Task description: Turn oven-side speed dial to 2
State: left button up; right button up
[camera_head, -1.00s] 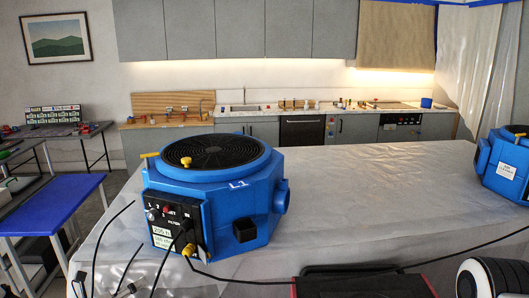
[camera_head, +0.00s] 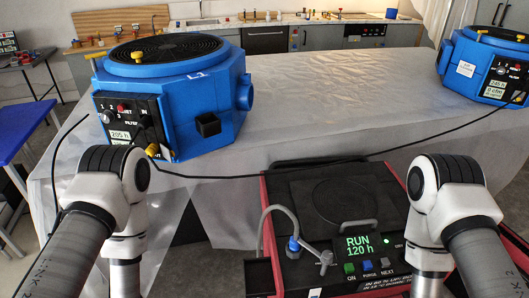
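A blue unit (camera_head: 462,48) stands at the right end of the covered table, on the oven's side. Its black control panel (camera_head: 508,72) faces front right; its knobs are too small for me to read a dial setting. A larger blue unit (camera_head: 212,92), marked L1, stands at the left of the table. Its panel (camera_head: 117,112) has knobs, a red button and a label reading about 205 h. My two arms come in at the lower left and lower right, well short of the right unit. Both grippers are out of view.
A black and red machine (camera_head: 330,188) with a lit display (camera_head: 359,246) reading RUN 120 h stands between my arms. A black cable (camera_head: 400,147) crosses the table front. The table's middle (camera_head: 330,105) is clear. The oven (camera_head: 364,36) is behind.

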aim_at(501, 71)
jog(key=z, duration=1.35)
jog(key=i+l, duration=0.65)
jog(key=l, duration=0.25)
jog(key=i+l, duration=0.35)
jog(key=l, duration=0.15)
jog(key=i+l+u, duration=0.1)
jog(key=i+l, duration=0.2)
jog(key=l, duration=0.15)
jog(key=i+l, duration=0.35)
jog(key=l, duration=0.15)
